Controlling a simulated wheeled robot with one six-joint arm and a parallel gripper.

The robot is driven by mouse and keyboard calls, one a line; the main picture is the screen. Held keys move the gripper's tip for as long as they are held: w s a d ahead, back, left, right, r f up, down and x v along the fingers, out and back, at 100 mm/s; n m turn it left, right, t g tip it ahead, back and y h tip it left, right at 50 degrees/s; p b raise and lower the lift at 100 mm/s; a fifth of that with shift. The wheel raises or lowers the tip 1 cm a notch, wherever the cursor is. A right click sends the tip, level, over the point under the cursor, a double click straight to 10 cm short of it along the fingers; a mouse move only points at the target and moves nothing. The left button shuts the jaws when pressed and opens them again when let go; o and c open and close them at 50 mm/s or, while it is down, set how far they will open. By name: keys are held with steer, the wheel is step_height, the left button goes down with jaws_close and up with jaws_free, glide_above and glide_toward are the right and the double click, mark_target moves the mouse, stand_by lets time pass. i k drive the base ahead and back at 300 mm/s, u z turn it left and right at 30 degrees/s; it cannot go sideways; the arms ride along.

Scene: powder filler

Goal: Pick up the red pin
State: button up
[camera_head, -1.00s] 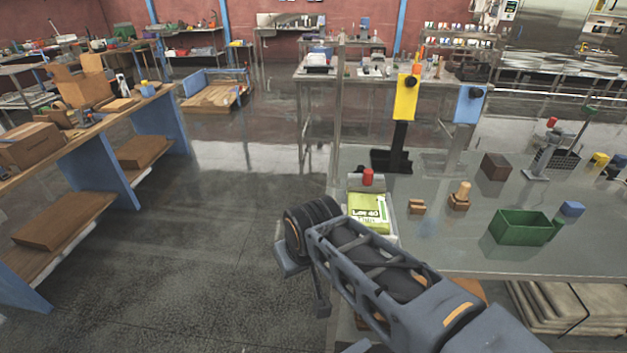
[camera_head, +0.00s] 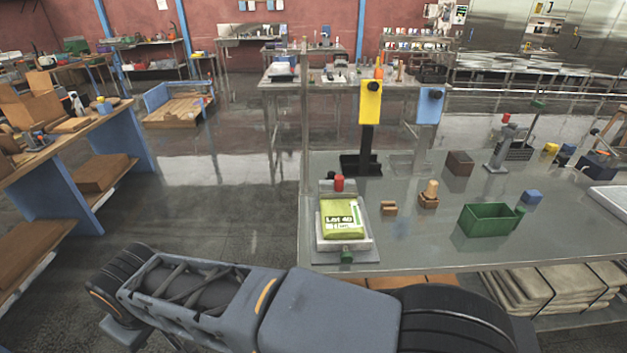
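A short red cylinder (camera_head: 339,183), which looks like the red pin, stands upright at the back of a metal scale-like stand on the grey bench. In front of it a green packet marked "Lot 40" (camera_head: 341,216) lies on the stand's pale plate (camera_head: 345,244). A small red cap (camera_head: 506,118) tops a grey post farther right on the bench. My arm (camera_head: 200,290) stretches across the lower picture, in front of the bench and apart from the pin. My gripper's fingers are not visible.
The grey bench (camera_head: 420,247) also holds a small wooden block (camera_head: 388,208), a wooden peg in a base (camera_head: 430,193), a green open box (camera_head: 487,220) and a brown block (camera_head: 459,163). Yellow (camera_head: 370,102) and blue (camera_head: 430,104) panels stand behind. Open floor lies left of the bench.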

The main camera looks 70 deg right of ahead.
mark_target(339, 179)
steer(key=i, duration=0.95)
steer(key=z, duration=2.1)
